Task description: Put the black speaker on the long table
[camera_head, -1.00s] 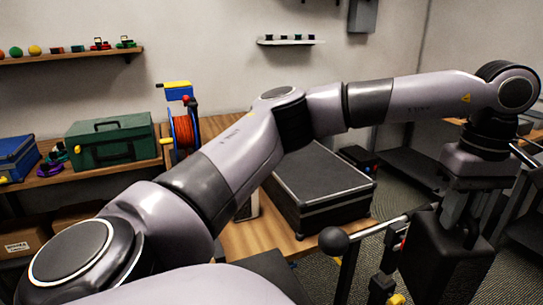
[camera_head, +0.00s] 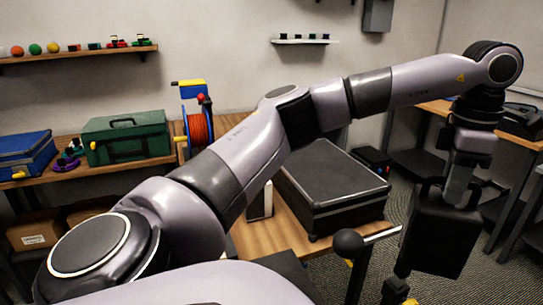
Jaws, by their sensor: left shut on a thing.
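My left arm crosses the view from the lower left to the right. My left gripper (camera_head: 456,186) points down and is shut on the top of the black speaker (camera_head: 440,238), a dark boxy thing that hangs in the air at the right. The fingertips are hard to make out against its dark top. A wooden table (camera_head: 283,222) stands in the middle, partly hidden by my arm. Another wooden table (camera_head: 436,106) shows at the far right, behind my gripper. I cannot tell which of the surfaces is the long table.
A large black case (camera_head: 335,185) takes up much of the middle table. A green toolbox (camera_head: 127,137), a blue box (camera_head: 25,155) and a red cable reel (camera_head: 199,128) stand on the left bench.

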